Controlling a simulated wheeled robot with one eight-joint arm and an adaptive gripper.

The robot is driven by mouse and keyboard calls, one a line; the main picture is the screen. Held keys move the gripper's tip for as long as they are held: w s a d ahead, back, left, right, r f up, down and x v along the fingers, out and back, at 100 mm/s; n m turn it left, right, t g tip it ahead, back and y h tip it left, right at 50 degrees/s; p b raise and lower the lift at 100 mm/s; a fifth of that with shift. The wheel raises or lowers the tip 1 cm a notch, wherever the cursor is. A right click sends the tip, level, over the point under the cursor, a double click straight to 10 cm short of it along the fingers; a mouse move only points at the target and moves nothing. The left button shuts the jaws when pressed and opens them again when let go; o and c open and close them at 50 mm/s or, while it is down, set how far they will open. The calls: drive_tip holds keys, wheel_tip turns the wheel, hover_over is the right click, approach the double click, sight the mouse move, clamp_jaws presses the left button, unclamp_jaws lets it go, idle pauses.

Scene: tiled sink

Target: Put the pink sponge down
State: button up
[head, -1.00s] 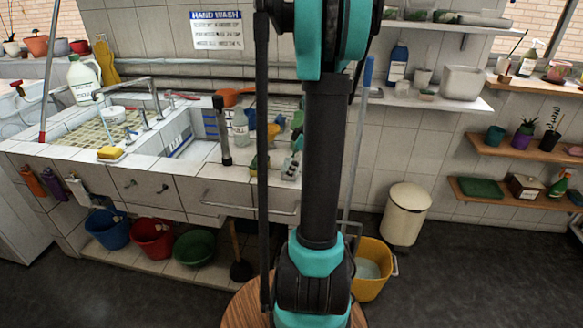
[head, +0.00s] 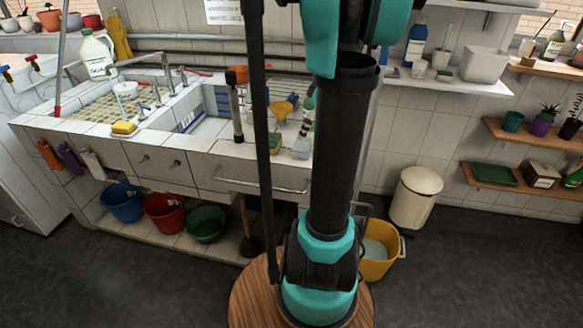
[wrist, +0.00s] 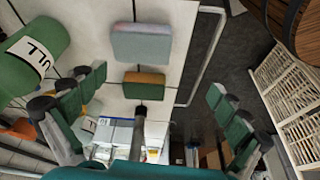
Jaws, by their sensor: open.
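In the wrist view, my gripper (wrist: 156,84) is open, with one finger on each side of the picture and nothing between them. A block with a grey-blue face and a faint pink edge (wrist: 140,42), likely the pink sponge, lies on the white tiled counter (wrist: 178,60) beyond the fingertips. It appears apart from both fingers. A smaller orange-and-green sponge (wrist: 143,84) lies beside it.
A green bottle (wrist: 30,50) is close to my left finger in the wrist view. In the head view, a yellow sponge (head: 124,128) sits on the sink edge, and a yellow bucket (head: 378,262) stands on the floor.

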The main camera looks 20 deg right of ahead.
drive_tip(key=s+a+f+m+t+h, duration=0.1)
drive_tip(key=s+a+f+m+h, duration=0.2)
drive_tip(key=s+a+f+m, duration=0.6)
drive_tip(key=s+a+f, duration=0.3)
drive_tip(key=s+a, duration=0.3)
drive_tip(key=shift+a+t, duration=0.35)
drive_tip(key=shift+t, duration=0.05)
drive_tip(key=shift+s+r, duration=0.1)
